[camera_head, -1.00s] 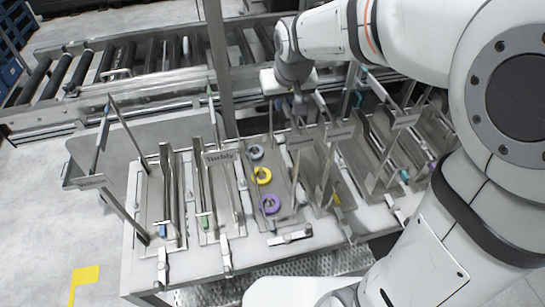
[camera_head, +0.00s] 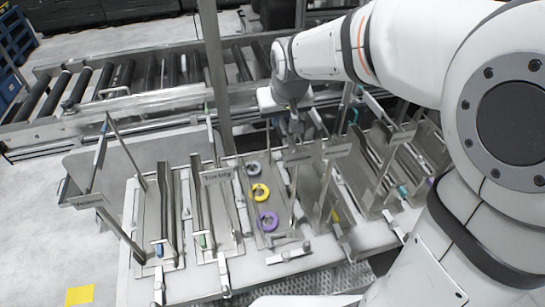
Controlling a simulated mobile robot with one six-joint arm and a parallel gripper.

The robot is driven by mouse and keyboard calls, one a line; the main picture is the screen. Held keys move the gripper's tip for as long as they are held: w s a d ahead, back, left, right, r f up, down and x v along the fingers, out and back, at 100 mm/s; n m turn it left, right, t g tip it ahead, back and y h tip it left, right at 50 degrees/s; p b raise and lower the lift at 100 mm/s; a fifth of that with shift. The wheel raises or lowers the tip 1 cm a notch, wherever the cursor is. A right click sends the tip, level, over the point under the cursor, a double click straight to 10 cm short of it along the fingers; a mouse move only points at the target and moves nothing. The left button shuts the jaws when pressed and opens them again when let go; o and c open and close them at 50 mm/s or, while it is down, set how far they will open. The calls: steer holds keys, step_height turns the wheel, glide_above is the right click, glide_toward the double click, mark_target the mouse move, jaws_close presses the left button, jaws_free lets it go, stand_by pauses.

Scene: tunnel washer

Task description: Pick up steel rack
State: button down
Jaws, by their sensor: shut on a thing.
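Several steel racks with flat bases, upright plates and posts stand in a row on a pale table. My gripper (camera_head: 295,122) is at the upper middle, pointing down. It is shut at the back of the row, near the steel rack (camera_head: 322,182) right of the coloured rings. The arm and small scale hide the fingertips and the exact grip point. This rack appears upright; I cannot tell whether its base touches the table. Another steel rack (camera_head: 217,212), with a lettered plate, stands to the left.
Grey, yellow and purple rings (camera_head: 260,192) lie on a base left of my gripper. Metal clamps (camera_head: 288,254) line the table's front edge (camera_head: 200,296). A roller conveyor (camera_head: 120,90) and a vertical post (camera_head: 216,80) are behind.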

steer(key=shift+r, duration=0.2)
step_height(320, 180, up, 10)
steer(key=shift+f+b, duration=0.1)
steer(key=shift+b, duration=0.45)
steer(key=shift+d, duration=0.1)
stand_by(0.9)
